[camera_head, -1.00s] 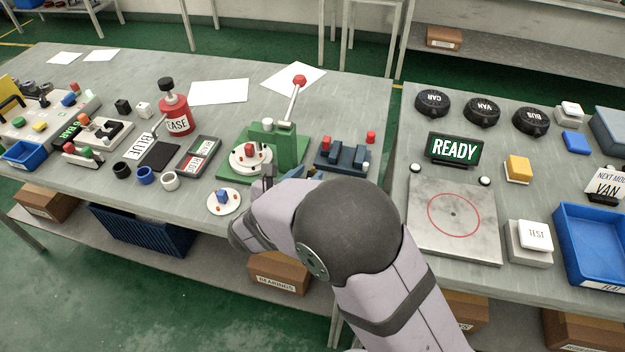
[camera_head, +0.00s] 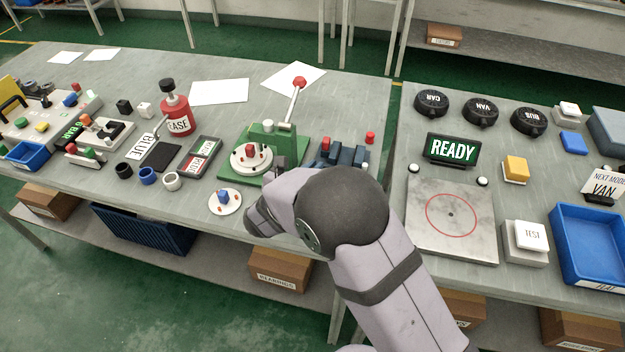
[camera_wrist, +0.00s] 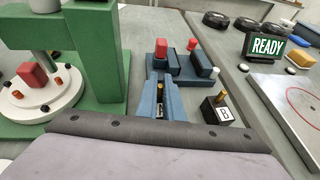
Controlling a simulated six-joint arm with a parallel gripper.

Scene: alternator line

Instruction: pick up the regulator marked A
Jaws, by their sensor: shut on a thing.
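In the wrist view my gripper (camera_wrist: 162,82) is shut on a small dark piece with a brass stud (camera_wrist: 160,87), which looks like a regulator. Its mark does not show, so I cannot read whether it is A. A black regulator marked B (camera_wrist: 223,113), with a brass stud on top, stands just right of my gripper. In the head view my own arm hides the fingers and both of these pieces. I cannot tell whether the held piece is clear of the table.
A dark blue fixture (camera_wrist: 176,70) with red knobs lies just beyond my gripper. A green press (camera_wrist: 95,55) with a round white plate (camera_wrist: 40,95) stands close on the left. A white dish (camera_head: 225,203) with a blue part is near the front edge. The READY sign (camera_head: 452,150) is on the right table.

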